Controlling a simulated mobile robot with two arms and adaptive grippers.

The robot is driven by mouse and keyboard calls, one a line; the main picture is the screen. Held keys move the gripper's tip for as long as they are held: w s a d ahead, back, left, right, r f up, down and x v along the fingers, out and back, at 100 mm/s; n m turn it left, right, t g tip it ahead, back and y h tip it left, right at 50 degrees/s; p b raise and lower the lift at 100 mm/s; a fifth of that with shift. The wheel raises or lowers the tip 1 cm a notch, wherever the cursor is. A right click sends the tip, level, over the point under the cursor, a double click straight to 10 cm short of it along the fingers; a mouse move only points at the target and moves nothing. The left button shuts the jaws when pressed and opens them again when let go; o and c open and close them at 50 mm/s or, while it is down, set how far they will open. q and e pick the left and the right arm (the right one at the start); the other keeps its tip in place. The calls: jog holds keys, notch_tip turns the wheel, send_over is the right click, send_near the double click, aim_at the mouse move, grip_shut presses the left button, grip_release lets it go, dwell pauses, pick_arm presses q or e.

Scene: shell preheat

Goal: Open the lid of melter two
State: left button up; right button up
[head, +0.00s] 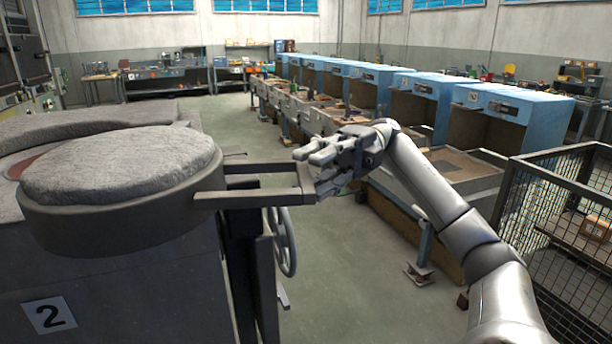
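Melter two is the grey body at the left, marked with a "2" plate (49,315). Its lid (120,165) is a round dark rim with a thick, rough grey top, and it lies level. A dark frame-shaped handle (250,199) sticks out from the lid to the right. My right gripper (316,172) is at the outer end of this handle, fingers spread above and below the end bar. The handle hides part of the fingers, and I cannot tell whether they touch it. My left gripper is out of view.
A handwheel (283,242) stands below the handle. A row of blue booths (425,95) with benches runs along the right, and a wire mesh cage (560,215) stands at the near right. The floor (345,265) between melter and benches is mostly clear.

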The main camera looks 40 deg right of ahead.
jog(key=shift+w+d, duration=0.15)
jog(key=shift+d, duration=1)
jog(key=shift+w+d, duration=0.1)
jog(key=shift+d, duration=1.05)
